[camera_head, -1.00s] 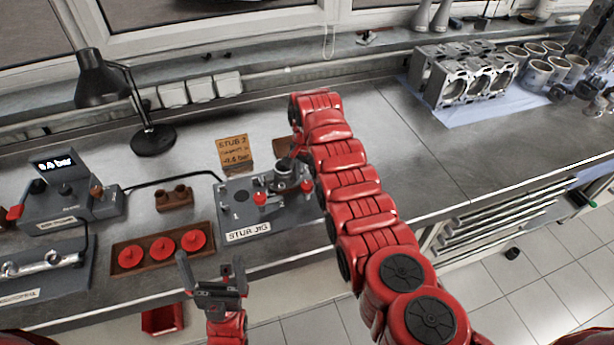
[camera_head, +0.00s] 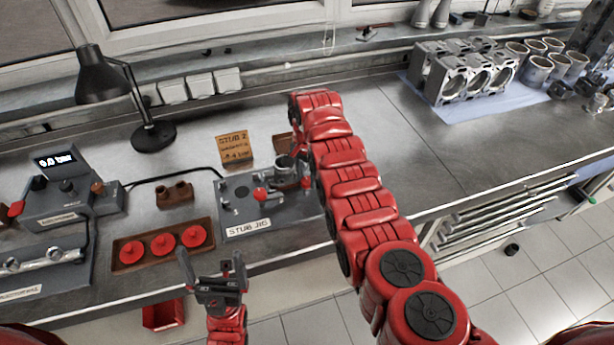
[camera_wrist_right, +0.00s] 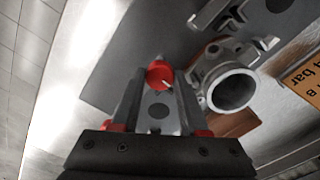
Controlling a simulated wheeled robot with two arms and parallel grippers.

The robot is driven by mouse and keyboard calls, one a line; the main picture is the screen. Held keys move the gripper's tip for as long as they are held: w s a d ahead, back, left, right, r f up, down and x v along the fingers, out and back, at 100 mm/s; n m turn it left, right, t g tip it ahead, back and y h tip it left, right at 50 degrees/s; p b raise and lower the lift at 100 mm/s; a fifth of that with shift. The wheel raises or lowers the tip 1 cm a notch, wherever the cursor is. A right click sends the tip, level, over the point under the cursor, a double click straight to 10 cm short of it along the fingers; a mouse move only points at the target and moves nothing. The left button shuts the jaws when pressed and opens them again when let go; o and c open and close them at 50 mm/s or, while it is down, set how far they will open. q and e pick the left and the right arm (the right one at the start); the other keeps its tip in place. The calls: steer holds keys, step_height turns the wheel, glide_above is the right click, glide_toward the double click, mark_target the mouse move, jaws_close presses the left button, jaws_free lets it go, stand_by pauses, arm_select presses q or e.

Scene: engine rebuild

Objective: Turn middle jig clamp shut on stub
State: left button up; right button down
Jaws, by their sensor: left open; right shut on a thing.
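The grey stub jig (camera_head: 240,213) lies on the bench in the head view. A red clamp knob (camera_head: 261,194) stands left of the stub. In the wrist view a red knob (camera_wrist_right: 160,73) lies between the fingertips of my right gripper (camera_wrist_right: 160,82), which is shut on it beside the stub. My right arm hides part of the jig in the head view, so which clamp this is cannot be told. My left gripper (camera_head: 215,277) is open and empty in front of the bench.
A brown tray (camera_head: 125,264) with red discs lies left of the jig. A tan card (camera_head: 235,148) stands behind it. A gauge unit (camera_head: 62,205) is at the left, near a black lamp (camera_head: 152,135). An engine block (camera_head: 465,72) stands far right; bench between is clear.

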steer(key=shift+w+f+n+b, duration=0.15)
steer(key=shift+n+b, duration=0.45)
steer(key=shift+b, duration=0.35)
steer(key=n+b, duration=0.7)
steer(key=b, duration=0.1)
steer(key=shift+d+f, duration=0.1)
steer(key=n+b, duration=0.2)
steer(key=shift+n, duration=0.3)
steer(key=n, duration=0.1)
steer(key=n+b, duration=0.1)
steer(key=shift+r+n, duration=0.3)
steer(key=shift+n, duration=2.2)
